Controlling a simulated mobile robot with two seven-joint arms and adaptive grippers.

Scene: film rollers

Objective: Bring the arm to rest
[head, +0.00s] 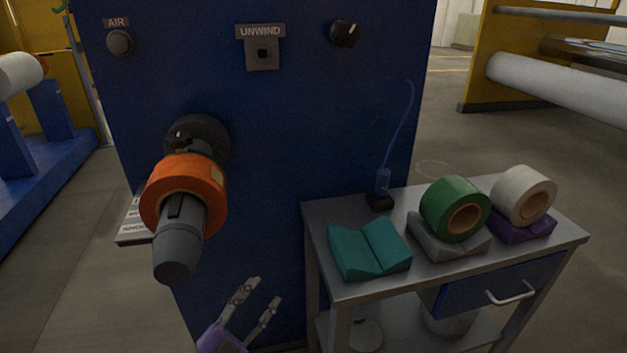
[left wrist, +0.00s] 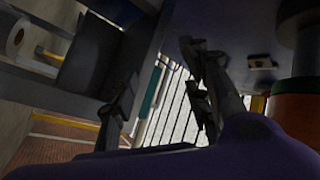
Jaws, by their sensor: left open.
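My left gripper (head: 266,290) is low in the head view, in front of the blue machine panel, left of the cart. Its two fingers point up and right, spread apart with nothing between them. In the left wrist view the fingers (left wrist: 158,88) also stand apart and empty. An orange roll (head: 183,190) sits around the grey shaft (head: 178,250) on the panel, above and left of the gripper and apart from it. The orange roll also shows at the right edge of the left wrist view (left wrist: 300,112). My right gripper is not in view.
A grey cart (head: 345,287) stands right of the gripper. It bears an empty teal cradle (head: 370,248), a green roll (head: 453,205) on a grey cradle, and a white roll (head: 523,192) on a purple cradle. The blue panel (head: 290,130) stands close behind.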

